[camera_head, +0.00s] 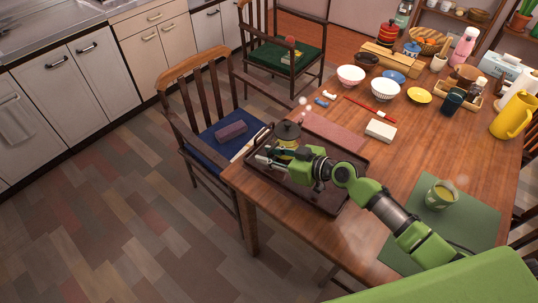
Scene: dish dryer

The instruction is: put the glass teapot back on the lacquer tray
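The glass teapot (288,142) has a dark lid and yellowish contents. It appears at the far left corner of the dark lacquer tray (326,203), which lies near the table's left corner. I cannot tell whether the teapot's base rests on the tray or is a little above it. My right gripper (268,157) is just in front of the teapot, over the tray, and partly hides its lower body. Its fingers are small and overlap the teapot, so their opening and any grip on a handle are unclear. My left gripper is not in view.
A green mat with a steaming cup (441,195) is right of the tray. A pinkish mat (335,132), white box (380,130) and bowls (385,89) lie beyond it. A chair with a blue cushion (229,134) stands left. A yellow pitcher (513,115) stands far right.

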